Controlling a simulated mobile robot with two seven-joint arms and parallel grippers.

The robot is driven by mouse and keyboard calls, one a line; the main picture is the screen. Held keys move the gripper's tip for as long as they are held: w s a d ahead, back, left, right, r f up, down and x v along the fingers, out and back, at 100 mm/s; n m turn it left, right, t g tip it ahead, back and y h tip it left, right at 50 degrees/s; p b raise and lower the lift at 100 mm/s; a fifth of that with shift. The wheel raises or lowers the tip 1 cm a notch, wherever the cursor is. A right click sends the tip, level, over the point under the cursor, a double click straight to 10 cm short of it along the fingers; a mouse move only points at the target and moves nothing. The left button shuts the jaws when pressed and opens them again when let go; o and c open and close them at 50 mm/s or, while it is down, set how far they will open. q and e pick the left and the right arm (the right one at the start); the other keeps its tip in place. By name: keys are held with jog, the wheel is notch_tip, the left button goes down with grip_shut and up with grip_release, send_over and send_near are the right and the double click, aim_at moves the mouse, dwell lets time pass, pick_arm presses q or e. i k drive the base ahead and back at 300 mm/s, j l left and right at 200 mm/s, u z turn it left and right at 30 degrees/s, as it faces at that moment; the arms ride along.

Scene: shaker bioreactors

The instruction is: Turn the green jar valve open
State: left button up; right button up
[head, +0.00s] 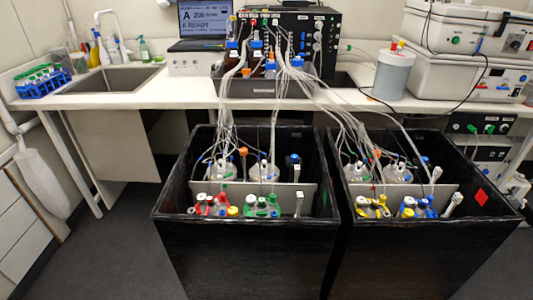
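The green jar (262,206) sits at the front of the left black bin, right of the red jar (209,204). Its top has green fittings; the valve is too small to tell apart or to show which way it is turned. A white upright piece (299,204) stands just right of it. Neither of my grippers is in view.
The right black bin (440,255) holds a yellow jar (372,207) and a blue jar (416,208) at its front. Clear tubes (273,130) hang from the bench (190,93) into both bins. Grey floor (105,255) is free at the left.

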aim_at(273, 211)
jog(key=i+j, duration=0.2)
jog(key=i, duration=0.25)
jog(key=k+j, duration=0.1)
jog(key=j, duration=0.3)
jog(key=k+j+z, duration=0.1)
jog(key=j, duration=0.3)
jog(key=k+j, duration=0.1)
jog(key=j, duration=0.25)
jog(key=k+j+z, duration=0.1)
jog(key=j, duration=0.3)
jog(key=k+j, duration=0.15)
jog(key=j, duration=0.2)
jog(key=z, duration=0.05)
